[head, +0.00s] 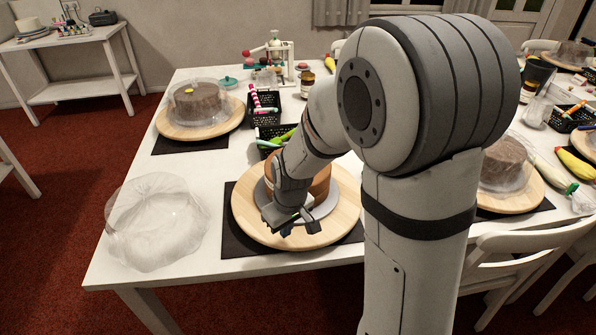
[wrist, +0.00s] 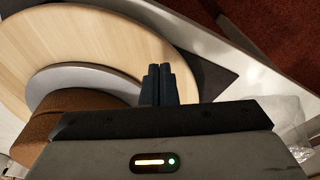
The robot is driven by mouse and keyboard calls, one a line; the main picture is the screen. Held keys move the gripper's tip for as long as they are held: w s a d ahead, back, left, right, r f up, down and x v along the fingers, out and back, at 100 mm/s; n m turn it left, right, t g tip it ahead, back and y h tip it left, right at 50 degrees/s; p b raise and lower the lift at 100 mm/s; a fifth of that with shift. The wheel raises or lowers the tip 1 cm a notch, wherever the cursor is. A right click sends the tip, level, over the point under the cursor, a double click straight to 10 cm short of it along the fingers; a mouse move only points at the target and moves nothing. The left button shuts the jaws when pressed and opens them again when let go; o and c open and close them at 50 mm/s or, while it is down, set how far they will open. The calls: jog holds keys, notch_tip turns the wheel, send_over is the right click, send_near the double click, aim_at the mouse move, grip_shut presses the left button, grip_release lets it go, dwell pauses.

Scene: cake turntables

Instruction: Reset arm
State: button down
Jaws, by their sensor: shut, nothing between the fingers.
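My gripper (head: 298,224) is shut and empty. In the head view it hangs over the front part of a round wooden turntable (head: 250,222), in front of a brown cake (head: 320,184) on a grey plate. My arm hides much of the cake. In the wrist view the closed fingers of my gripper (wrist: 160,84) point over the pale wooden turntable (wrist: 90,40), beside the grey plate (wrist: 75,82) and the brown cake (wrist: 60,118). I cannot tell whether the fingertips touch the wood.
A clear plastic cover (head: 155,222) lies at the table's left front. A covered cake (head: 197,101) stands behind it on another turntable. Black baskets (head: 262,108) stand behind the middle turntable. A covered cake (head: 505,163) stands to the right, near a white chair (head: 520,248).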

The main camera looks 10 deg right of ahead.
aim_at(329, 234)
jog(key=w+a, duration=0.1)
jog(key=a, duration=0.1)
jog(key=w+a, duration=0.3)
jog(key=a, duration=0.1)
jog(key=shift+w+a, duration=0.15)
jog(key=shift+w, duration=0.1)
jog(key=shift+f, duration=0.25)
jog(key=shift+f+b, duration=1)
jog(key=shift+f, duration=0.25)
jog(key=shift+s+d+b, duration=0.15)
jog(key=shift+s+d, duration=0.45)
jog(key=shift+d, duration=0.3)
jog(key=shift+s+d+b, duration=0.15)
jog(key=shift+s+d, duration=0.4)
jog(key=shift+d, duration=0.3)
jog(key=shift+s+d+b, duration=0.15)
jog(key=shift+s+d, duration=0.45)
jog(key=shift+d, duration=0.3)
jog(key=shift+s+d+b, duration=0.2)
jog(key=shift+s+d, duration=0.05)
jog(key=shift+d, duration=0.8)
jog(key=shift+s+d+b, duration=0.15)
jog(key=shift+s+d, duration=0.05)
jog(key=shift+d, duration=0.8)
jog(key=shift+s+d+b, duration=0.2)
jog(key=shift+s+d, duration=0.05)
jog(key=shift+d, duration=0.8)
